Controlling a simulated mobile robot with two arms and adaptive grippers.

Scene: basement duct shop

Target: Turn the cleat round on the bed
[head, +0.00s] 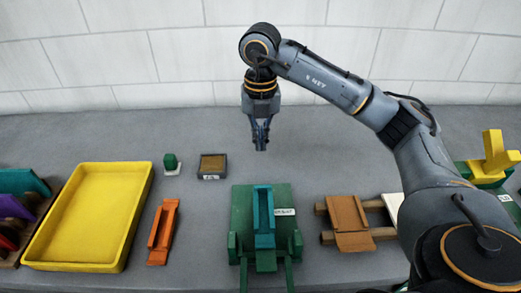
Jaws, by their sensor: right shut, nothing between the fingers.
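The bed looks to be the green block (240,207) on the bench at the front centre, with a pale label on its right side. A long teal piece (264,218), which I take for the cleat, lies on it, pointing from back to front. Its low, flat end is toward me and its raised part is farther back. My right gripper (260,146) points down, shut and empty, above the bench behind the bed and apart from the teal piece. My left gripper is not in view.
A yellow tray (53,262) and an orange piece (163,232) lie left of the bed. A small green block (170,161) and a dark box (213,165) stand behind. A brown piece (349,221) rests on wooden bars at right. The back middle bench is clear.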

